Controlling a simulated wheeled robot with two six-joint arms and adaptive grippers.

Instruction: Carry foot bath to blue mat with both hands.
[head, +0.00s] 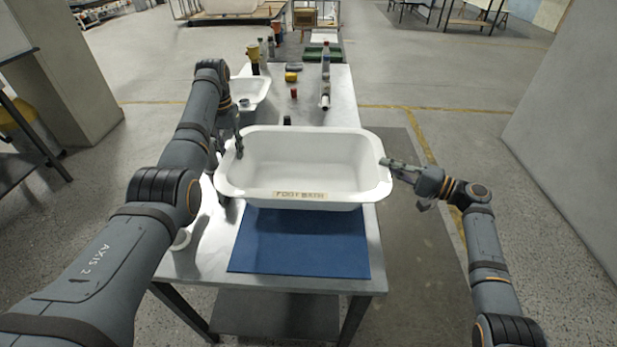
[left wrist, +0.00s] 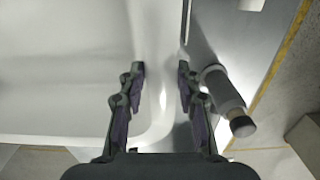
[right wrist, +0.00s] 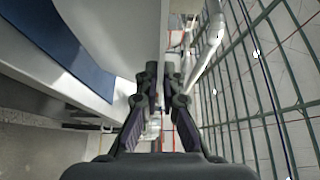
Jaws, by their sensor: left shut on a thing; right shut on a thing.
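The foot bath (head: 300,194) is a white, roughly level tub with a "FOOT BATH" label on its near side. The blue mat (head: 300,245) lies flat at the near end of the table; the bath hides its far edge. My left gripper (head: 238,147) is shut on the bath's left rim; the left wrist view shows the rim (left wrist: 160,100) between its fingers. My right gripper (head: 386,163) is shut on the right rim, with the bath wall (right wrist: 137,35) beside its fingers in the right wrist view. I cannot tell how high the bath is.
The metal table (head: 340,95) holds a smaller white basin (head: 252,90), a tall bottle (head: 326,62) and several small items behind the bath. The floor right of the table is clear.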

